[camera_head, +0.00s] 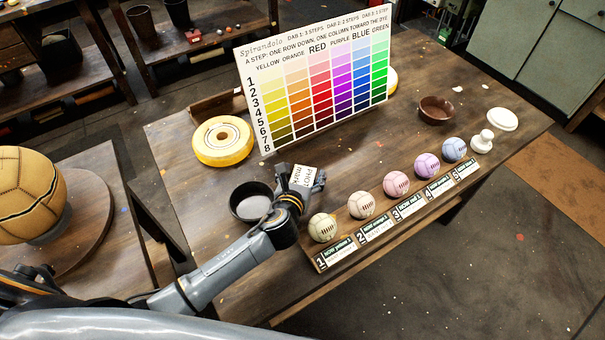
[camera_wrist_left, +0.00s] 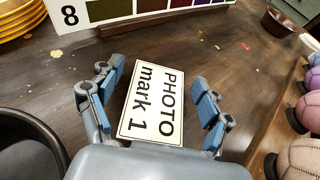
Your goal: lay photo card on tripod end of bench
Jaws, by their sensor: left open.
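The photo card (camera_head: 303,175), a small white card reading "PHOTO mark 1", is at my left gripper (camera_head: 305,182) above or on the bench (camera_head: 385,148). In the left wrist view the card (camera_wrist_left: 151,103) shows between the blue-padded fingers of my left gripper (camera_wrist_left: 160,85). The fingers are spread, with a gap visible on each side of the card. I cannot tell whether the card touches the wood. No tripod can be made out in these views. My right gripper is not in view.
A colour chart (camera_head: 318,82) stands at the back with a yellow roll (camera_head: 222,141) beside it. A dark bowl (camera_head: 250,202) sits by my gripper. A rack (camera_head: 345,252) holds several balls. A brown bowl (camera_head: 436,110) and white disc (camera_head: 502,119) stand right; mid-bench is clear.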

